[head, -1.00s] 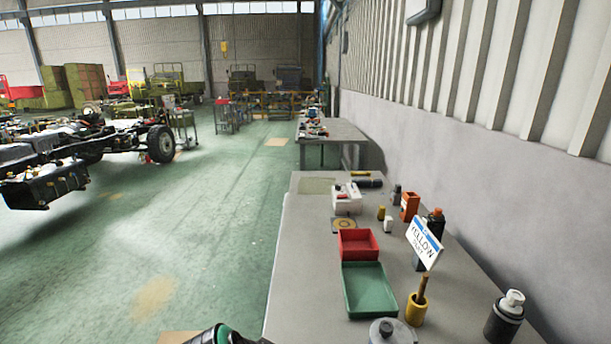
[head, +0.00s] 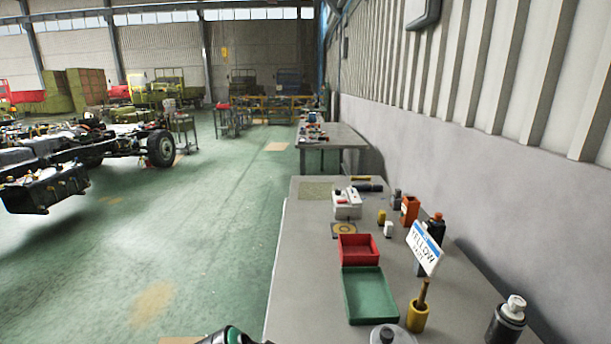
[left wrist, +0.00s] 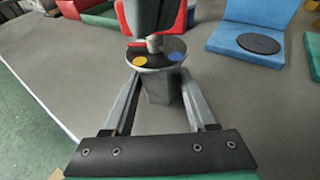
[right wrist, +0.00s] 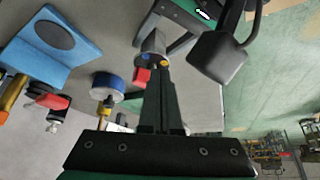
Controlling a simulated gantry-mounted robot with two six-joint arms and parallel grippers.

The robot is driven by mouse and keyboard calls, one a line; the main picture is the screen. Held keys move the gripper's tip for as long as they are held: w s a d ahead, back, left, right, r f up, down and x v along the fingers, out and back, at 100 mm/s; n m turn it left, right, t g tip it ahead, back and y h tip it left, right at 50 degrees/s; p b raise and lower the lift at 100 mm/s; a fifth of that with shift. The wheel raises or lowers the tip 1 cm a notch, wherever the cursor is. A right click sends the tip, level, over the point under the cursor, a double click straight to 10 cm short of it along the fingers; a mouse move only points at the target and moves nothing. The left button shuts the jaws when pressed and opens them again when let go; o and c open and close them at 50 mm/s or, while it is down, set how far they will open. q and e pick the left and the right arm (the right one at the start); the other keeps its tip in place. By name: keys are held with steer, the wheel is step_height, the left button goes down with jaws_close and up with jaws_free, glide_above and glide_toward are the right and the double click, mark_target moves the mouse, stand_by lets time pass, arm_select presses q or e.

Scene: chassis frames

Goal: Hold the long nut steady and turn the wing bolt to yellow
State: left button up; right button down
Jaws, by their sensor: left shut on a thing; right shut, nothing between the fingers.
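The long nut (left wrist: 160,88) is a grey hexagonal post standing upright between the fingers of my left gripper (left wrist: 163,100), which is shut on it. On top sits a dark disc (left wrist: 160,60) with a yellow dot at its left and a blue dot at its right. A sign (head: 425,248) reads yellow.
A blue holder (left wrist: 250,43) with a black oval stands right of the nut. In the head view the bench carries a red tray (head: 343,250), a green tray (head: 349,306), a yellow cup (head: 417,316) and a dark canister (head: 505,325). The wall bounds the right side.

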steer(key=shift+s+d, duration=0.1)
stand_by(0.3)
steer(key=shift+s+d, duration=0.5)
steer(key=shift+d, duration=0.4)
steer(key=shift+d, duration=0.15)
steer(key=shift+s, duration=0.1)
steer(key=shift+s, duration=0.35)
